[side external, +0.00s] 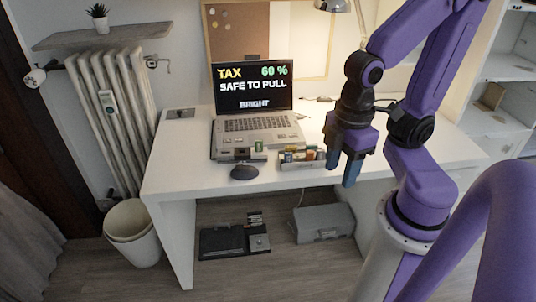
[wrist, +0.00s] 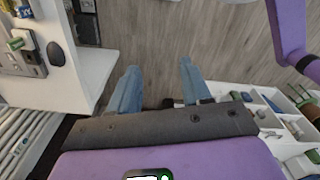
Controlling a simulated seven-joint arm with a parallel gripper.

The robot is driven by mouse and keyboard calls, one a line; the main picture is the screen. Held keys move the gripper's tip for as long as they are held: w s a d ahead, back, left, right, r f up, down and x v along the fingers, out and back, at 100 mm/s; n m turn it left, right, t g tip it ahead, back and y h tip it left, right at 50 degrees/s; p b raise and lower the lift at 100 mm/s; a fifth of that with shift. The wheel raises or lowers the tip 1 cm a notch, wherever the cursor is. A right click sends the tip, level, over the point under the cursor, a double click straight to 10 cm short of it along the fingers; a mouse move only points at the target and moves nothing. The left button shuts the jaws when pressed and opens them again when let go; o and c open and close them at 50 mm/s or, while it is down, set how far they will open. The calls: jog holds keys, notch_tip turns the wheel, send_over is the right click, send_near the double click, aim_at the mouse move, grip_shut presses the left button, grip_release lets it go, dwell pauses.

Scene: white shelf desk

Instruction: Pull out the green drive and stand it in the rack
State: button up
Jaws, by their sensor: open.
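The green drive (side external: 258,146) stands up from a grey hub (side external: 236,155) at the laptop's front edge; it also shows at the left of the wrist view (wrist: 22,40), seemingly plugged in. The rack (side external: 300,164) is just right of the hub and holds several coloured drives; part of it shows at the wrist view's top left corner. My gripper (side external: 341,174) is open and empty, right of the rack near the desk's front edge. In the wrist view its two blue fingers (wrist: 158,72) are spread apart over the floor, away from the drive.
A laptop (side external: 255,126) stands open behind the hub; its screen reads "TAX 60 % SAFE TO PULL BRIGHT". A black mouse (side external: 244,172) lies in front of the hub. A compartment tray (wrist: 285,115) shows at lower right in the wrist view.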

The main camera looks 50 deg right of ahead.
jog(key=w+d+m, duration=0.1)
jog(key=w+m, duration=2)
jog(key=w, duration=0.5)
jog(key=m, duration=2)
send_over(259, 140)
notch_tip(259, 140, down, 9)
jog(key=f, duration=0.7)
jog(key=d+f, duration=0.1)
jog(key=f, duration=0.3)
jog(key=shift+f, duration=0.35)
jog(key=f, duration=0.2)
jog(key=a+f, duration=0.1)
jog(key=f, duration=0.1)
jog(key=shift+f, duration=0.8)
